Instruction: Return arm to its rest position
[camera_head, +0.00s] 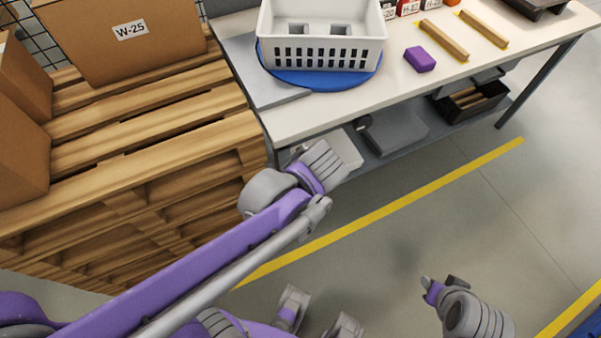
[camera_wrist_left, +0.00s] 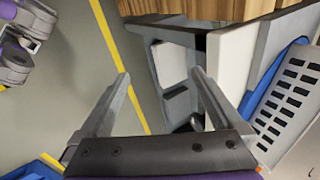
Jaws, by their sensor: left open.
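My left arm reaches in from the lower left in the head view, and its wrist end (camera_head: 322,165) is beside the front left corner of the white worktable (camera_head: 300,118). My right gripper (camera_head: 441,284) is low in the head view, over bare floor and away from the table. Its finger gap is too small to read.
A white basket (camera_head: 322,30) stands on a blue round plate (camera_head: 310,80) on the table. A purple block (camera_head: 420,59) and two wooden strips (camera_head: 444,40) lie to its right. A wooden pallet stack (camera_head: 150,150) with cardboard boxes stands left. The floor (camera_head: 400,230) is mostly clear.

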